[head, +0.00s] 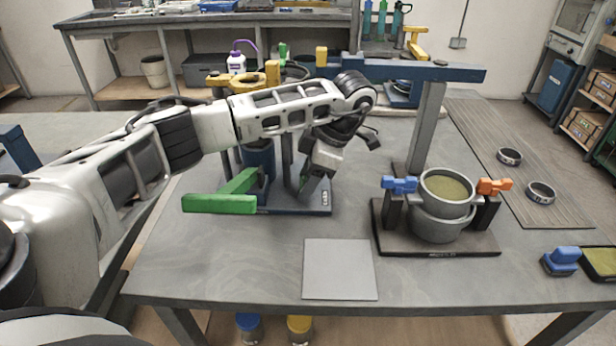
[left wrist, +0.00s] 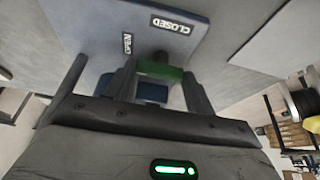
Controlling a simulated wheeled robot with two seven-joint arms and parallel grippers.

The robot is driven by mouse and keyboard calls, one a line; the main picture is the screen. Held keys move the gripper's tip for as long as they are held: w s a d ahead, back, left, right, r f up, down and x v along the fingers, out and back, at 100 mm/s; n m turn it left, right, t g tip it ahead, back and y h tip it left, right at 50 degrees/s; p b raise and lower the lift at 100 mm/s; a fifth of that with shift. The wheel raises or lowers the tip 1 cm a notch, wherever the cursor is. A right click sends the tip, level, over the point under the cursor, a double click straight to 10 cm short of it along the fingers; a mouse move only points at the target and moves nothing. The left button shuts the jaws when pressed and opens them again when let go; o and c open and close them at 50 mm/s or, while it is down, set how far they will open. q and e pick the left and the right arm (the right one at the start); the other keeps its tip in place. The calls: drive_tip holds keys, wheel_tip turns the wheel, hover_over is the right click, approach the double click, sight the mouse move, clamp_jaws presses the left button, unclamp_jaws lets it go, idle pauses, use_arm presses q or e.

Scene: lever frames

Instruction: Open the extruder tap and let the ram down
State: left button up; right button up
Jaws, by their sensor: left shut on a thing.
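The extruder stands on a blue base plate (head: 320,206), with a blue barrel (head: 258,158) partly behind my arm. In the left wrist view the plate (left wrist: 85,25) carries the labels CLOSED and OPEN. My left gripper (head: 308,186) points down over the plate. In the wrist view its fingers (left wrist: 160,85) are shut on a green tap handle (left wrist: 160,71), which lies across between them, nearer the OPEN label's side than the plate's top edge. A long green block (head: 220,203) sticks out at the front left. The ram is not clearly visible behind my arm. My right gripper is out of view.
A grey square plate (head: 340,270) lies in front. Two rings (head: 540,191) lie on the right mat.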

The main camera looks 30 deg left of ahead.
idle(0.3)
use_arm(q)
drive_tip(key=o, duration=0.8)
drive_tip(key=shift+o, duration=0.9)
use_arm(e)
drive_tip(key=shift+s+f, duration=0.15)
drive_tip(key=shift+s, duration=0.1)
use_arm(q)
drive_tip(key=shift+r, duration=0.1)
drive_tip(key=p+v, duration=0.2)
drive_tip(key=v, duration=1.3)
drive_tip(key=shift+r, duration=0.4)
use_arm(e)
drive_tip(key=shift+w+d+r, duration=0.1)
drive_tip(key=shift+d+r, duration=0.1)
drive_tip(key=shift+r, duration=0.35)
use_arm(q)
drive_tip(key=shift+w, duration=0.1)
